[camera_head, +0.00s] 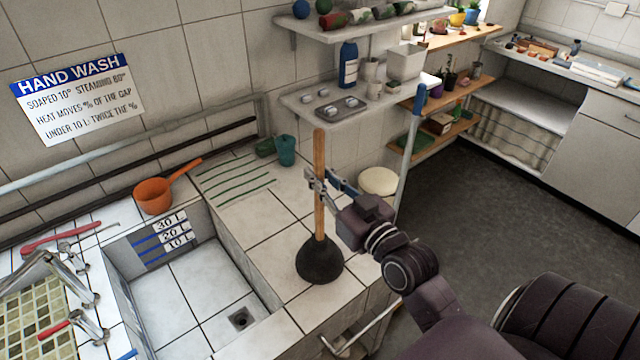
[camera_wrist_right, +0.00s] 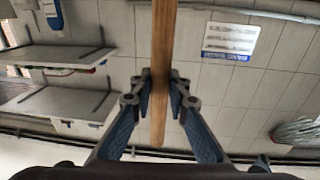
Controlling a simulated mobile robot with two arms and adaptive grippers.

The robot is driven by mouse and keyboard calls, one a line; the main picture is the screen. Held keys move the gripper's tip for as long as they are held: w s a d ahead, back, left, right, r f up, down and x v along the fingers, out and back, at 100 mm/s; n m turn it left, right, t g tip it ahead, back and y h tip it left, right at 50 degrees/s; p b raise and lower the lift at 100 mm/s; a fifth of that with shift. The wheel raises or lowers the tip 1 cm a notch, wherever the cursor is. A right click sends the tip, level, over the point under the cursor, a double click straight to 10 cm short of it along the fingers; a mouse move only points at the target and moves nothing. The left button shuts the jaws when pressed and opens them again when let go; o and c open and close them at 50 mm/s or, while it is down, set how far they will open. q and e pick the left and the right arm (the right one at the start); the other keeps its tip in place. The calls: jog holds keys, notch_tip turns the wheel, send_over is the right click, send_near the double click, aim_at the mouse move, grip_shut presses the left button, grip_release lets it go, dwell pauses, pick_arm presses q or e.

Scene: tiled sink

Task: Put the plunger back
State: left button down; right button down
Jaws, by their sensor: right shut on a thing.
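The plunger has a wooden handle (camera_head: 319,215) and a black rubber cup (camera_head: 320,260). It stands roughly upright, cup down, over the tiled ledge (camera_head: 265,238) to the right of the sink basin. I cannot tell whether the cup touches the tiles. My right gripper (camera_head: 318,182) is shut on the upper part of the handle, with the handle's top end free above it. In the right wrist view the handle (camera_wrist_right: 163,45) runs between the two fingers of my right gripper (camera_wrist_right: 159,95). My left gripper is not in view.
The sink basin (camera_head: 195,290) is empty, with a drain near its front. A green cup (camera_head: 286,150) stands behind the ledge. A shelf (camera_head: 310,105) with a muffin tray hangs behind the plunger. Open floor (camera_head: 480,210) lies to the right.

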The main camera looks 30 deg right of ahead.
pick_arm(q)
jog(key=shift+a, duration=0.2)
pick_arm(e)
notch_tip(320, 180, down, 2)
jog(key=shift+f, duration=0.1)
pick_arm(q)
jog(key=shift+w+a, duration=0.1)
pick_arm(e)
jog(key=shift+f, duration=0.1)
jog(key=c, duration=1.8)
grip_release()
jog(key=shift+c, duration=0.2)
